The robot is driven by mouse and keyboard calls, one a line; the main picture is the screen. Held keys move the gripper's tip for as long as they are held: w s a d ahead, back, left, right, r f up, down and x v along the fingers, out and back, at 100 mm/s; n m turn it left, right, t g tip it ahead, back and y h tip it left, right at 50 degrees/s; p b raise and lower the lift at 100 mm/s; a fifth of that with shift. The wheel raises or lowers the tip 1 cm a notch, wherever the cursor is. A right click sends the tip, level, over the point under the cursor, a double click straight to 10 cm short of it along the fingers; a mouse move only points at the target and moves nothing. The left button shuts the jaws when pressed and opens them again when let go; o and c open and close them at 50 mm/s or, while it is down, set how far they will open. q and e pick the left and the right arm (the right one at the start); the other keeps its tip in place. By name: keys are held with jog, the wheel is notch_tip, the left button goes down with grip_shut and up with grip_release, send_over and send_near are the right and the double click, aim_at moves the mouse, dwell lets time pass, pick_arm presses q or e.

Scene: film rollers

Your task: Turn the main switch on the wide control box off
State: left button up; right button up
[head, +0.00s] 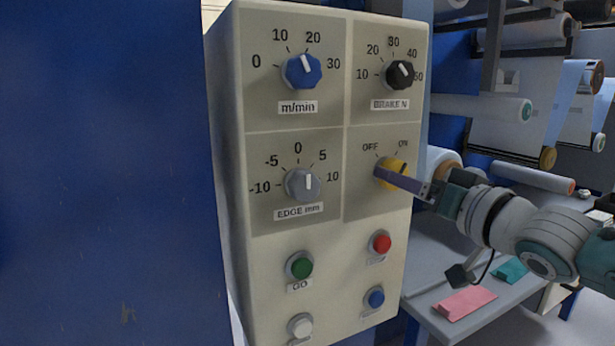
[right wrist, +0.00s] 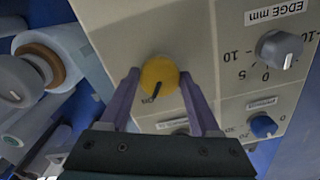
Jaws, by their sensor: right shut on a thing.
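The wide control box (head: 335,232) is a cream panel with dials and buttons. Its main switch is a yellow round knob (head: 396,164) at the middle right, under OFF and ON marks. My right gripper (head: 388,176) reaches in from the right and is shut on this knob, its purple finger covering part of it. In the right wrist view the yellow knob (right wrist: 160,73) sits between the two fingertips, and its black pointer line points towards the ON mark. My left gripper is not in view.
A blue wall (head: 100,170) fills the left. Film rollers (head: 500,108) and a table (head: 480,312) stand right.

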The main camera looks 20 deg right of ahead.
jog(key=shift+n, duration=0.3)
jog(key=shift+d+n+p, duration=0.2)
jog(key=shift+n+p, duration=0.65)
jog(key=shift+n, duration=5.65)
jog(key=o, duration=1.4)
jog(key=shift+c, duration=0.2)
